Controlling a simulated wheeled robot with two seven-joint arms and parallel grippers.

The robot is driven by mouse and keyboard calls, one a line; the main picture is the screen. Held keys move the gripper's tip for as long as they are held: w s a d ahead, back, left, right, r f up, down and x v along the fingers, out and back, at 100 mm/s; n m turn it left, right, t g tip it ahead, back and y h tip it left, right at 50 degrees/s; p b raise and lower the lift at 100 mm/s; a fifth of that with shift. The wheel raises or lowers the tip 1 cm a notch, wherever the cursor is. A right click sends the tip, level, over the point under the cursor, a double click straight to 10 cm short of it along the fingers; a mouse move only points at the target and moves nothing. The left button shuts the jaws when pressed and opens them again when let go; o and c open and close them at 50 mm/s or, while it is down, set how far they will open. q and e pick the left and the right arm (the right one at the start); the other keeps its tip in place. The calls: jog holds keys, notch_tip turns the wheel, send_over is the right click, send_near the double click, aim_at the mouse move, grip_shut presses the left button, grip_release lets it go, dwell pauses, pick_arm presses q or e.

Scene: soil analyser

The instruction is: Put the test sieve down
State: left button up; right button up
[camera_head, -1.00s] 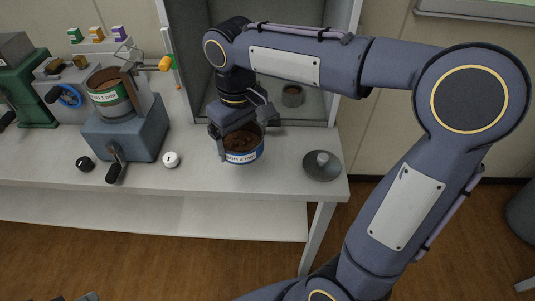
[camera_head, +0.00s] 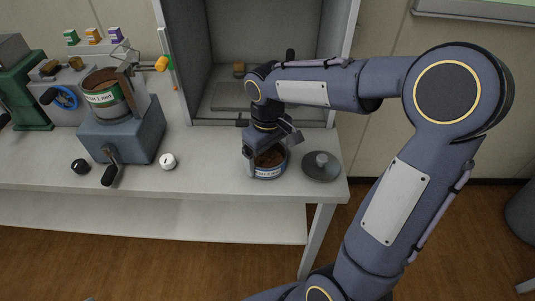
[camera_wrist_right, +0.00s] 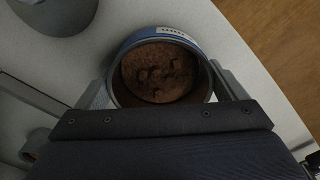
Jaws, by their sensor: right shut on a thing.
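The test sieve (camera_head: 268,171) is a round pan with a blue-and-white labelled band, holding brown soil. My right gripper (camera_head: 266,152) is shut on it, with the sieve upright at the front right of the bench (camera_head: 215,178). In the right wrist view the sieve (camera_wrist_right: 160,38) sits between the two fingers (camera_wrist_right: 162,82), soil facing the camera. I cannot tell whether its base touches the bench. My left gripper is not in view.
A dark round lid with a knob (camera_head: 320,167) lies close to the right of the sieve. A grey-blue machine (camera_head: 125,140) holds a green-labelled pan (camera_head: 104,98) at left. A black knob (camera_head: 80,166) and white knob (camera_head: 167,161) are on the bench. An open cabinet (camera_head: 186,70) stands behind.

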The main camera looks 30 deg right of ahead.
aim_at(267, 163)
jog(key=shift+f, duration=0.15)
jog(key=o, duration=1)
jog(key=shift+r, duration=0.3)
notch_tip(267, 163, up, 11)
jog(key=p, duration=0.2)
jog(key=s+a+f+m+t+y, duration=0.2)
jog(key=s+f, duration=0.1)
jog(key=s, duration=0.5)
jog(key=s+a+f+m+t+y, duration=0.1)
jog(key=s+a+f+m+t, duration=0.1)
jog(key=s, duration=0.7)
jog(key=shift+f+t+y, duration=0.4)
jog(key=shift+f+t, duration=0.2)
jog(key=shift+t, duration=0.2)
